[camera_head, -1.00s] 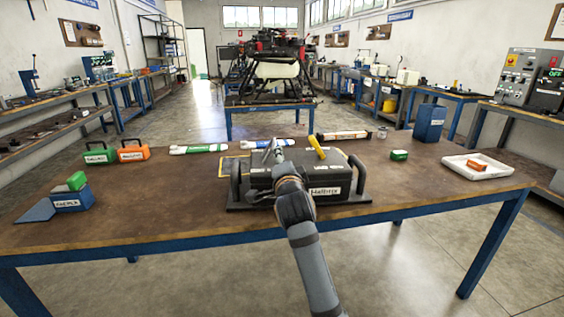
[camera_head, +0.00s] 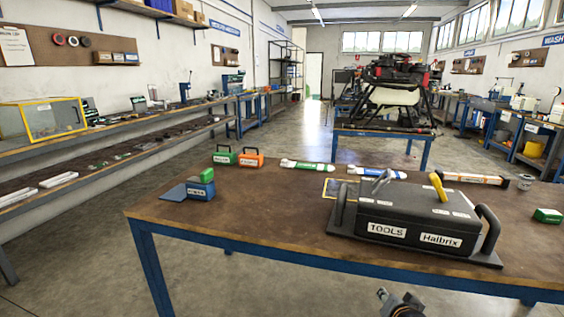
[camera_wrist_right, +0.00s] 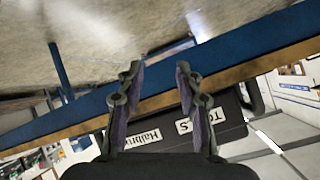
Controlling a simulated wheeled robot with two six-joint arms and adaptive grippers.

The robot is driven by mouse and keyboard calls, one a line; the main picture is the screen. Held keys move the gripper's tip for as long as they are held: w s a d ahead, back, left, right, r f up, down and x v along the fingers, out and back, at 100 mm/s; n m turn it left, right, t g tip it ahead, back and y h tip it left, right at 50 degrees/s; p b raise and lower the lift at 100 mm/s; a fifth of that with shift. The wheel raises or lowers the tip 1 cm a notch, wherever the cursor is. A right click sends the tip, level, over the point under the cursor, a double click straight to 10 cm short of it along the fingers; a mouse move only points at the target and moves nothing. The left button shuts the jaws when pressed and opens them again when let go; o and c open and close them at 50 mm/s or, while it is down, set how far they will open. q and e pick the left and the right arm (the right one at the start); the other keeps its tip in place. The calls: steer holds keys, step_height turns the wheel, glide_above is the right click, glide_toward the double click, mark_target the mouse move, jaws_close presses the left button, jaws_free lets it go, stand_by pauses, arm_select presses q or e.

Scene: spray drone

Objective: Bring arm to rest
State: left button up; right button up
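My right gripper (camera_wrist_right: 157,80) is open in the right wrist view, its two fingers apart with nothing between them. Beyond the fingers lie the blue table edge and the black toolbox (camera_wrist_right: 160,130), which appears tilted in that view. In the head view, the toolbox (camera_head: 425,212) stands on the brown table (camera_head: 270,225), with "TOOLS" and "Halbrix" labels. Only a small dark piece of my arm shows at the bottom edge of the head view, in front of the table. My left gripper is in neither view.
On the table are a blue block with a green top (camera_head: 201,188), green (camera_head: 224,157) and orange (camera_head: 249,158) cases, and several tubes, including a green-white one (camera_head: 307,165). A drone (camera_head: 395,90) stands on a table behind. Open floor lies left of the table.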

steer(key=s+a+f+n+g+y, duration=0.1)
steer(key=s+a+f+n+g, duration=0.1)
steer(key=s+f+n+g, duration=0.65)
steer(key=s+a+f+n+t+y, duration=0.15)
steer(key=s+f, duration=0.45)
steer(key=s, duration=0.7)
steer(key=s+d+f+m+g, duration=0.1)
steer(key=s+f, duration=0.2)
steer(key=f, duration=1.2)
steer(key=s+d+f+g, duration=0.1)
steer(key=s+f, duration=0.1)
steer(key=f, duration=1.3)
arm_select(q)
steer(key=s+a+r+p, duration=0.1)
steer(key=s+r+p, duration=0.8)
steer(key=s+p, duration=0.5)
steer(key=p, duration=0.7)
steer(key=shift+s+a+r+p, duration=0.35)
steer(key=shift+p, duration=0.05)
arm_select(e)
steer(key=s+d+r, duration=0.1)
steer(key=s+r, duration=0.8)
steer(key=s, duration=0.6)
steer(key=shift+d+r, duration=0.35)
steer(key=shift+r, duration=0.05)
steer(key=shift+w, duration=0.1)
